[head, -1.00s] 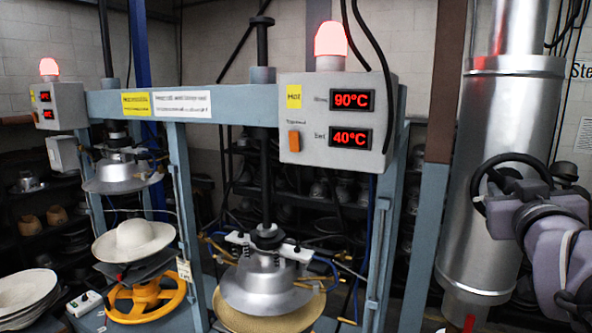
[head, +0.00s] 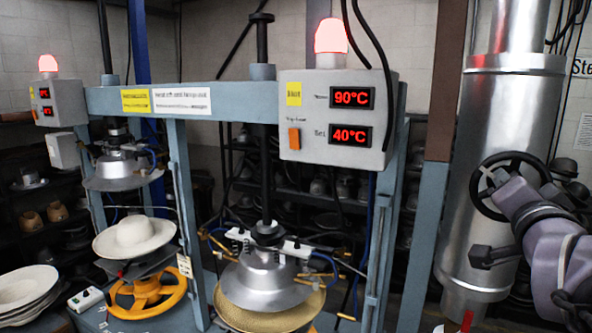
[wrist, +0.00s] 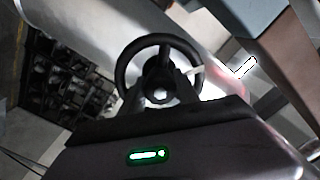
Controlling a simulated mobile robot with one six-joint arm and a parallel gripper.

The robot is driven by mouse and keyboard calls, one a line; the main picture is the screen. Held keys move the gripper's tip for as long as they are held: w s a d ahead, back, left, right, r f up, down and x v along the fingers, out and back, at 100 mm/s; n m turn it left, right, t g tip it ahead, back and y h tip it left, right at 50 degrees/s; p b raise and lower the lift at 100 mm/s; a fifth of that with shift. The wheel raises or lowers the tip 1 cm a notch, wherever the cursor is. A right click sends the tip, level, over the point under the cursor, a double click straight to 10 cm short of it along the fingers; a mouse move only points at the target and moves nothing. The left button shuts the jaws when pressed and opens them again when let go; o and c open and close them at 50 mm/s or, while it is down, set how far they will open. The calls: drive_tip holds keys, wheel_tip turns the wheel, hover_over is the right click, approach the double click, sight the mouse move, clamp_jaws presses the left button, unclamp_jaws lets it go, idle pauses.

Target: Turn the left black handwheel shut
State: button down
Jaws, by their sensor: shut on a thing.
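The black handwheel (head: 475,196) sits on the front of the silver pipe at the right of the head view, with a round rim and spokes. My gripper (wrist: 161,84) is at the middle of the wheel in the wrist view, its two dark fingers shut on the hub area. The wheel's rim (wrist: 121,68) circles the fingertips there. I see only one black handwheel clearly.
The silver pipe (head: 490,125) stands close behind the wheel. A blue-grey post (head: 428,220) is left of it. The hat press with its control box (head: 338,120) and a yellow handwheel (head: 150,298) fills the left and middle. Dark shelves stand behind.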

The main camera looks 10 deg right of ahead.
drive_tip(key=m, duration=0.6)
drive_tip(key=shift+m, duration=0.3)
drive_tip(key=m+b, duration=0.1)
drive_tip(key=m, duration=0.4)
drive_tip(key=shift+m, duration=0.3)
drive_tip(key=c, duration=1.2)
unclamp_jaws()
drive_tip(key=shift+f, duration=0.15)
